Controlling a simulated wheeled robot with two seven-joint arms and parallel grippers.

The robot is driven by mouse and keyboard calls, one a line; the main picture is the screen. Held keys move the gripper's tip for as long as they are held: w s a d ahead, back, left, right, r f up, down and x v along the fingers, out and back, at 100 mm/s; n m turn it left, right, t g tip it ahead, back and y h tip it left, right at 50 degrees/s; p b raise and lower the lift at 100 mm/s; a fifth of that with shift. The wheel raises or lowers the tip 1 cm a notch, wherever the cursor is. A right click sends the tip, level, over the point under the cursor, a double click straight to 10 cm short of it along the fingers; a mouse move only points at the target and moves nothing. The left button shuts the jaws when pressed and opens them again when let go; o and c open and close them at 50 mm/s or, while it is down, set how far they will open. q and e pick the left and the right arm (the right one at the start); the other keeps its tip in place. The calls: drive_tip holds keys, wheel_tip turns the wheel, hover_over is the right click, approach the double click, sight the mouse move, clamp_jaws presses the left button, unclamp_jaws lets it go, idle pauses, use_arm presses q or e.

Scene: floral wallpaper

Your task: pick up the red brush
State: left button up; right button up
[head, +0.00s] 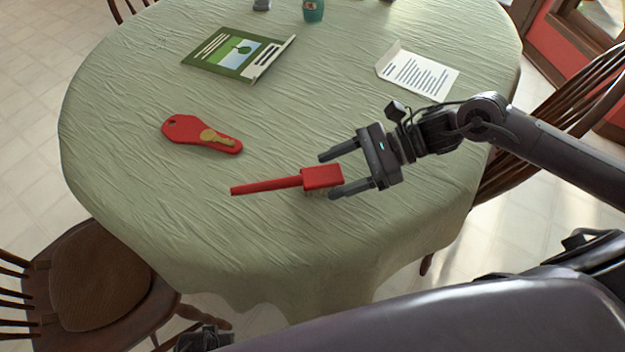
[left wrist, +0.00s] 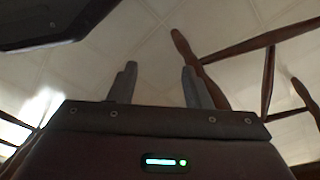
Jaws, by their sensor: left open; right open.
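The red brush (head: 321,179) lies on the green-clothed table (head: 130,110) in the head view, its block head at the right and its handle pointing left. My right gripper (head: 326,175) is open, with its two fingers pointing left. In the picture its fingertips lie on either side of the brush's head; I cannot tell whether they touch it. In the left wrist view my left gripper (left wrist: 157,85) is open and empty, away from the brush, with floor and chair legs beyond it.
A red key-shaped item (head: 190,130) lies left of the brush. A green book (head: 235,55) and a white paper (head: 420,75) lie farther back. A teal cup (head: 313,10) stands at the far edge. A wooden chair (head: 95,275) is at the lower left. The table's front area is clear.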

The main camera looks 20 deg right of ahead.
sight(320, 178)
drive_tip(key=shift+x, duration=1.8)
drive_tip(key=c, duration=1.3)
use_arm(q)
drive_tip(key=shift+s+a+f, duration=0.25)
drive_tip(key=shift+f, duration=0.25)
use_arm(e)
drive_tip(key=shift+o, duration=0.2)
drive_tip(key=shift+r, duration=0.1)
